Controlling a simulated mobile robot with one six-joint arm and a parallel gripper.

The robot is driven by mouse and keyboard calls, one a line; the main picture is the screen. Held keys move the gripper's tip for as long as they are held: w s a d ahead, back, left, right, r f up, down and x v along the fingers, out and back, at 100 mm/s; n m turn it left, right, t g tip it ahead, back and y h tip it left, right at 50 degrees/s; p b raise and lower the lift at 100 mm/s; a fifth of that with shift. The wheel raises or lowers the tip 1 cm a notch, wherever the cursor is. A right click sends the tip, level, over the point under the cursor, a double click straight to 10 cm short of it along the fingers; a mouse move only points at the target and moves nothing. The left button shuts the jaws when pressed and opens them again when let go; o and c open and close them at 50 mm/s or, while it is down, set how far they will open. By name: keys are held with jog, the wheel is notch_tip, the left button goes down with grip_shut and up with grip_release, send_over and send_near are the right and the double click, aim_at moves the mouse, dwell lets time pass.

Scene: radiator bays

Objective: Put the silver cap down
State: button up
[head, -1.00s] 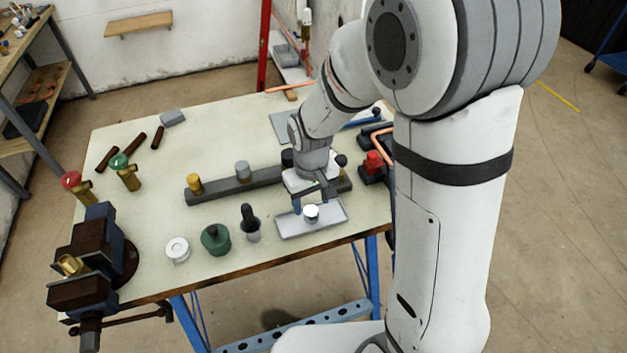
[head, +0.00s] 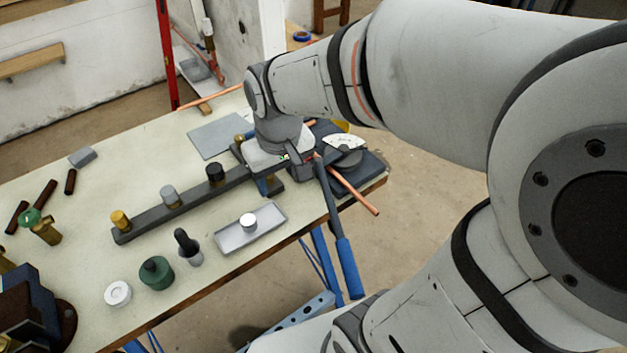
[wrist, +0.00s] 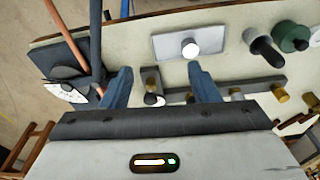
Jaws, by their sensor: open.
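A small silver-white cap (head: 248,221) stands on the shallow grey tray (head: 228,241) near the table's front edge. In the wrist view the cap (wrist: 190,49) shows bright on the tray (wrist: 163,47), with nothing touching it. My gripper (head: 268,182) is open, over the right end of the dark rail (head: 144,228), behind and right of the tray. In the wrist view its two blue fingers (wrist: 160,72) are apart and hold nothing. The rail carries a yellow-brass cap (head: 121,220), a grey cap (head: 169,196) and a black cap (head: 215,174). My wrist hides part of the rail's right end.
A pipe bender with a blue handle (head: 348,268) and a copper pipe (head: 353,190) is at the right. A flat grey plate (head: 221,136) lies behind.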

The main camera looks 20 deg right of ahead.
jog(key=s+d+r+m+t, duration=0.1)
jog(key=s+d+r+m, duration=0.1)
jog(key=s+d, duration=0.3)
jog(key=shift+s+d, duration=0.15)
jog(key=shift+s, duration=0.7)
